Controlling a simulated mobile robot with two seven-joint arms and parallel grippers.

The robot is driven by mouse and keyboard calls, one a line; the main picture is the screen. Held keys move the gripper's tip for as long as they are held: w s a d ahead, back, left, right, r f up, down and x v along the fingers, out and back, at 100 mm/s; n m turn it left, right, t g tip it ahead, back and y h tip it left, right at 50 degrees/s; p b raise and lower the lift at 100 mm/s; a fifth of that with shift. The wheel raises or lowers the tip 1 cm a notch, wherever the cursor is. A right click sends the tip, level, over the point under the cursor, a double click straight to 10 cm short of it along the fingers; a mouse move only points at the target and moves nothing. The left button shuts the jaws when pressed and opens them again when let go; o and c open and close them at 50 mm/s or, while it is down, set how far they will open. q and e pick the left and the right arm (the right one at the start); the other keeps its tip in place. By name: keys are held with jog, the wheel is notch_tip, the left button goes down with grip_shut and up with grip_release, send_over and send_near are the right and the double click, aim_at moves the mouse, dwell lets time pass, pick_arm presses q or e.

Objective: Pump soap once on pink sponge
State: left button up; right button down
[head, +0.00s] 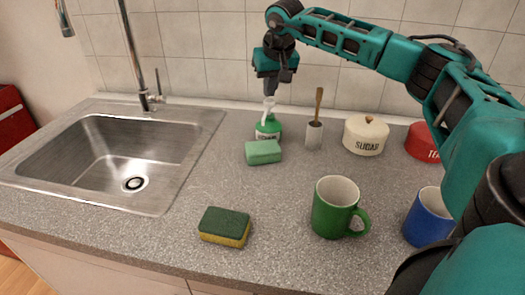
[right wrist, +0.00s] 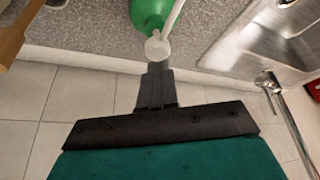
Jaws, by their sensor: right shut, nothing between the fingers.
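My right gripper (head: 270,92) is shut and empty, pointing down just above the pump. In the right wrist view its fingertips (right wrist: 157,70) meet the edge of the white pump head (right wrist: 157,47) in the picture; I cannot tell whether they touch. A light green sponge (head: 263,152) lies just in front of the bottle. A yellow sponge with a dark green top (head: 224,226) lies nearer the front edge. I see no pink sponge. My left gripper is out of view.
A steel sink (head: 190,150) with a tall faucet is at left. A brush in a grey holder (head: 314,135), a sugar jar (head: 366,135) and a red jar (head: 422,142) stand right of the bottle. A green mug (head: 334,208) and blue mug (head: 428,218) stand in front.

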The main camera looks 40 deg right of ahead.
notch_tip(320, 180, up, 3)
jog(key=p, duration=0.3)
jog(key=shift+f, duration=0.1)
jog(key=shift+r, duration=1.65)
